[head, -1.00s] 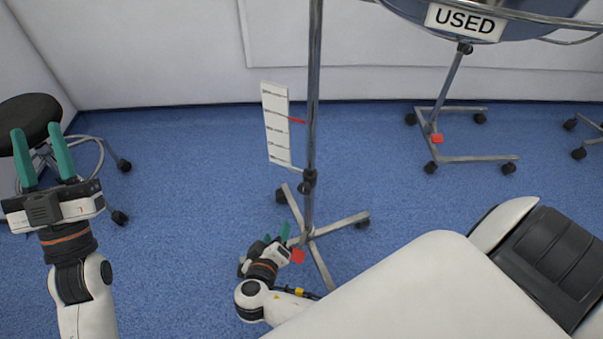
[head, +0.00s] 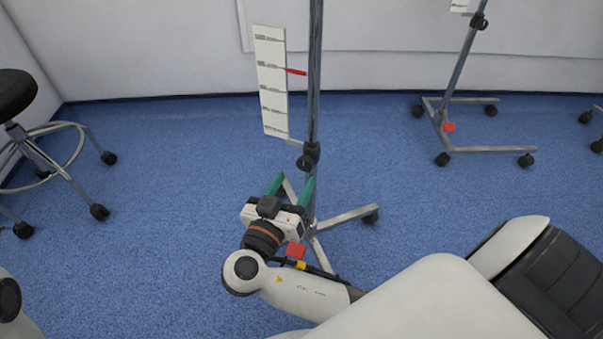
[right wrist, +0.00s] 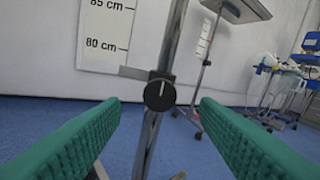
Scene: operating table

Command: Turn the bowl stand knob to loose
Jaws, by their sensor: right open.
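A black round knob (head: 305,161) sits on a dark collar on the upright metal pole of a stand (head: 314,90). The knob faces me in the right wrist view (right wrist: 160,95), with a light line on its face running roughly upright. The top of the stand is out of view. My right gripper (head: 291,183) has green fingers and is open and empty, a little below the knob in the head view. In the right wrist view the knob shows between its two fingertips (right wrist: 159,104), beyond them and not touched. My left gripper is out of view.
A white scale board (head: 271,85) with a red pointer stands beside the pole. The stand's legs (head: 346,217) spread below, near a red pedal (head: 296,250). A stool (head: 75,165) and another wheeled stand (head: 460,75) stand apart.

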